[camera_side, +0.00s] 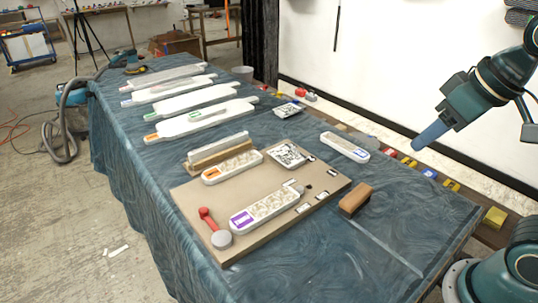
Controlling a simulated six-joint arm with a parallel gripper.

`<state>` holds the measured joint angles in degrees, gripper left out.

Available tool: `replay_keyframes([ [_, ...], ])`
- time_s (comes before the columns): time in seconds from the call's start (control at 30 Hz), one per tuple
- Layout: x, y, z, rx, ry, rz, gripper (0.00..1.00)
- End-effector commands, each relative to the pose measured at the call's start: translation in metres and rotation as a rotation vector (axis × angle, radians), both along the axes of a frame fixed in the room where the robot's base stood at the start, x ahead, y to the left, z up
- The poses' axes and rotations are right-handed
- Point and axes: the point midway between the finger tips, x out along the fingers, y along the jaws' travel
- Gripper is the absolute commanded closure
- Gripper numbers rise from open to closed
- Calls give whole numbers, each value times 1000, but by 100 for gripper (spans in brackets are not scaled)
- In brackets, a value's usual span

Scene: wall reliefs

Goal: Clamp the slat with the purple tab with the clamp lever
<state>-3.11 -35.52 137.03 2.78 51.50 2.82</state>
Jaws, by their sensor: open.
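The slat with the purple tab (268,206) lies on the tan board, its purple end toward the front left. The clamp lever (209,219), with a red arm and a round grey end, is on the board just left of that purple end. Its grey end appears beside the slat, not over it. My gripper (417,146) is at the upper right, open and empty, well away from both; its separate fingers are hard to make out.
The tan board (205,205) also carries an orange-tabbed slat (232,168) and a patterned plate (288,155). A blue-tabbed slat (345,147) and a brown block (355,199) lie on the blue-covered table (330,265). Several long white pieces lie farther back.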

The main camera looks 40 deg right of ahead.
Motion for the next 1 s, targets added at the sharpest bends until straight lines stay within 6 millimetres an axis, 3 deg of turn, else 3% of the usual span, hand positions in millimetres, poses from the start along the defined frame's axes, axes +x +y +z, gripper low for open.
replay_keyframes([
  [0.3, 73, 17, 20, 16, 38, -65, 54],
  [0.5, 120, 36, 23, 21, 58, -110, 54],
  [0.77, 179, 69, 14, 22, 79, -168, 54],
  [1.0, 229, 108, -6, 18, 93, -221, 54],
])
